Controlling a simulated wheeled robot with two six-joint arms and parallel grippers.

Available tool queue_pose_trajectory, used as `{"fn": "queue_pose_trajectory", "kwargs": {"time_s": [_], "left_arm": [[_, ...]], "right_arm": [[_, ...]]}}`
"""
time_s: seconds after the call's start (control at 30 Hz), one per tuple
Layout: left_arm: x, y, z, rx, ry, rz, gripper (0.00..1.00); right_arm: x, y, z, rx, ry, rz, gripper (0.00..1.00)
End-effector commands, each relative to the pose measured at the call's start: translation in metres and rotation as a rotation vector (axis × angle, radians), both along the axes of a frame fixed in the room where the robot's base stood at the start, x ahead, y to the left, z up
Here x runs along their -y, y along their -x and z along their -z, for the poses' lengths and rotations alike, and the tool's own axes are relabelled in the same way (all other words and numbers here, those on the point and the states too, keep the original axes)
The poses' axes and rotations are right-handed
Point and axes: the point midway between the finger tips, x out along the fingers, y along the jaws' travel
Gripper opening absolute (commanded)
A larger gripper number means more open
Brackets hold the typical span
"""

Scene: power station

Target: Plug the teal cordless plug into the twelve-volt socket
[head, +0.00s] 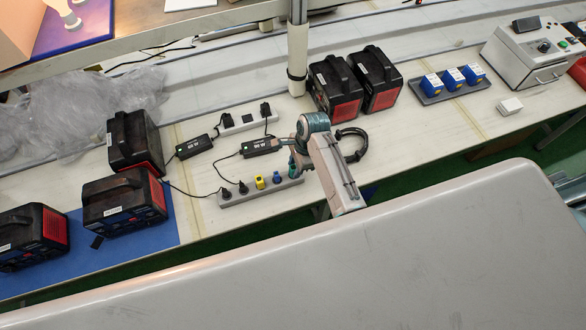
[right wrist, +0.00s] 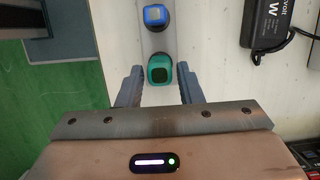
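The teal plug (right wrist: 159,69) sits upright on a grey strip in the right wrist view. My right gripper (right wrist: 159,88) is open, with one finger on each side of the plug and a narrow gap at each side. In the head view my right gripper (head: 295,163) is over the right end of the front power strip (head: 238,198) and hides most of the plug there. A blue plug (head: 277,178) stands beside it on the strip and also shows in the right wrist view (right wrist: 155,16). I cannot tell which socket is the twelve-volt one. My left gripper is not in view.
A yellow plug (head: 260,183) and black plugs share the front strip. A second strip (head: 243,123) and black adapters (head: 259,148) lie behind it. Black-and-red power stations (head: 126,197) stand left and at the back. A blue-block tray (head: 449,84) is at the right.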

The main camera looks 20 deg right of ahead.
Motion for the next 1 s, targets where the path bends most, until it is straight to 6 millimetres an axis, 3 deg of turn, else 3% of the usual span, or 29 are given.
{"fn": "queue_pose_trajectory", "kwargs": {"time_s": [0.2, 0.4, 1.0], "left_arm": [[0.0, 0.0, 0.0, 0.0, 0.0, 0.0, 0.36], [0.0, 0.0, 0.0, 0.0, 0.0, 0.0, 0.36], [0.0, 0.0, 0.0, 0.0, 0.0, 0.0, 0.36]], "right_arm": [[0.0, 0.0, 0.0, 0.0, 0.0, 0.0, 0.33], [0.0, 0.0, 0.0, 0.0, 0.0, 0.0, 0.0], [0.0, -0.001, -0.024, 0.001, 0.0, 0.0, 0.0]]}}
